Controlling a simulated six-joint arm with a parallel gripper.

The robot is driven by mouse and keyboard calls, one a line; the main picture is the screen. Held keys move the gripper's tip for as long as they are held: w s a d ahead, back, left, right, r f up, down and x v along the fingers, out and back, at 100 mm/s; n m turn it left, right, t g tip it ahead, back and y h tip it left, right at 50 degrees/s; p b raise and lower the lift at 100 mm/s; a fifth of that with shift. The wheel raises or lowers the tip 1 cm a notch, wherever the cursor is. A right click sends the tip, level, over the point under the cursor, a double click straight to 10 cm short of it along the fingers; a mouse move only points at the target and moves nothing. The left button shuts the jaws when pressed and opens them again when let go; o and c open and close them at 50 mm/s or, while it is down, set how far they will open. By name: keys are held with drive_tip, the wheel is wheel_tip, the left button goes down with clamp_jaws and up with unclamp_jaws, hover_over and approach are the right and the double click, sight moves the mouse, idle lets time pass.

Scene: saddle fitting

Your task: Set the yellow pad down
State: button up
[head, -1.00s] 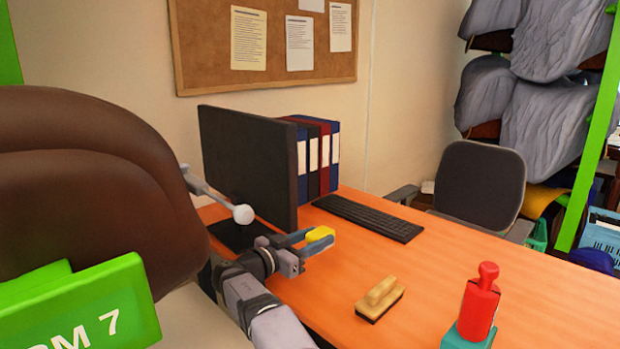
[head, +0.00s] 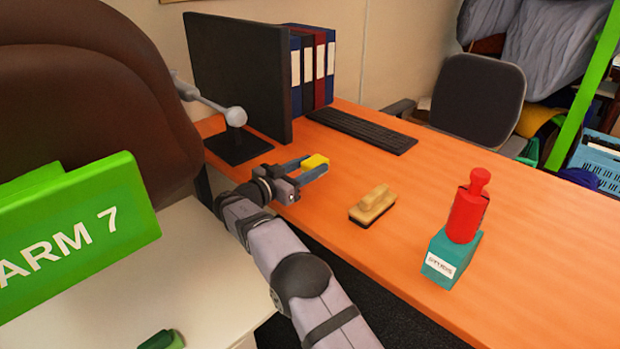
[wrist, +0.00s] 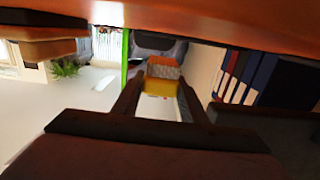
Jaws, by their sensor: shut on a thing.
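The yellow pad (head: 315,161) is between the fingertips of my gripper (head: 306,170), which is shut on it, above the orange desk (head: 400,235) near its left front edge. In the wrist view the pad (wrist: 158,87) sits between the two dark fingers, with a reddish-grey layer on its far side. From these views I cannot tell whether the pad touches the desk.
A wooden brush (head: 373,206) lies right of the gripper. A red stamp-like object (head: 468,210) stands on a teal box (head: 451,257). A monitor (head: 238,75), binders (head: 315,65) and a keyboard (head: 360,130) are behind. Clear desk lies right of the keyboard.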

drive_tip(key=shift+f+b, duration=0.75)
drive_tip(key=shift+f, duration=1.2)
drive_tip(key=shift+f+b, duration=0.15)
drive_tip(key=shift+b, duration=0.2)
drive_tip(key=o, duration=1.1)
drive_tip(key=shift+c, duration=0.2)
drive_tip(key=shift+r+p, duration=0.25)
drive_tip(key=shift+p, duration=1.15)
drive_tip(key=b+v, duration=0.1)
drive_tip(key=v, duration=0.5)
drive_tip(key=shift+a+f, duration=0.1)
drive_tip(key=shift+a, duration=0.1)
drive_tip(key=shift+o, duration=0.5)
drive_tip(key=shift+s+a, duration=0.35)
drive_tip(key=shift+s, duration=0.05)
